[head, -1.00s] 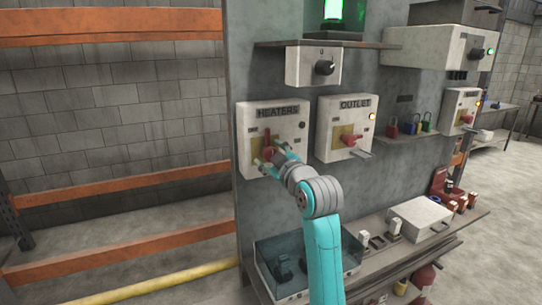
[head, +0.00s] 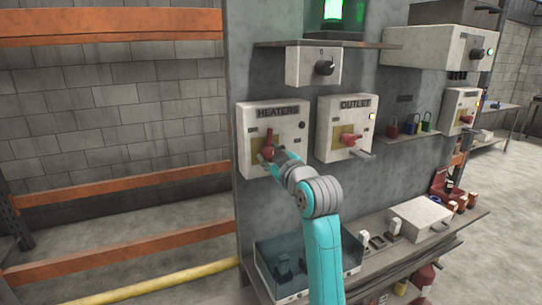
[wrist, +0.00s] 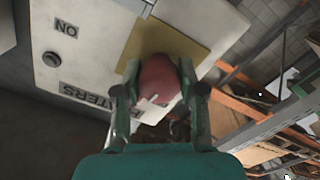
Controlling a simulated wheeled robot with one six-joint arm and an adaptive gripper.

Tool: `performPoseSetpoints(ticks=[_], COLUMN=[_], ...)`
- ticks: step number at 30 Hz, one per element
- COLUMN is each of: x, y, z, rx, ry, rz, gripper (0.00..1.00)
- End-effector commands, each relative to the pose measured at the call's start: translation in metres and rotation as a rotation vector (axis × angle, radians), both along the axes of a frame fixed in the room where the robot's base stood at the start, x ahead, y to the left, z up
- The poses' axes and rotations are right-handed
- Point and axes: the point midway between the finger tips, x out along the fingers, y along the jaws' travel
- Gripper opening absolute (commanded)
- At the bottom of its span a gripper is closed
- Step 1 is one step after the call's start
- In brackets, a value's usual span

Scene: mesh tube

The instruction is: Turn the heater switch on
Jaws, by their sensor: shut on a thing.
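The heater switch box (head: 246,138), a white box labelled HEATERS, is mounted on the grey panel left of the OUTLET box. Its red handle (head: 269,139) stands over a yellow plate, with its upper part showing above my gripper (head: 267,156). In the wrist view, the red handle (wrist: 158,78) sits between the two fingers of my gripper (wrist: 158,85), which are shut on it. The ON label (wrist: 67,29) and part of the HEATERS label show on the box face. The handle's lower end is partly hidden by the fingers.
The OUTLET box (head: 327,135) with its own red handle (head: 352,141) is close on the right. A knob box (head: 303,68) is above. A shelf below holds a clear-sided bin (head: 262,262) and a white box (head: 420,215). Free room lies left of the panel.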

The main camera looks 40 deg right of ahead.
Motion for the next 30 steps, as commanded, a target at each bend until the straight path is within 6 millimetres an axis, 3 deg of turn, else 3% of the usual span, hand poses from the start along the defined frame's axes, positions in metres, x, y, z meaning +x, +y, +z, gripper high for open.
performPoseSetpoints(ticks=[30], x=[0.0004], y=[0.0006], z=[-0.0009], rx=[0.897], ry=[-0.256], rz=[-0.001], gripper=[0.05])
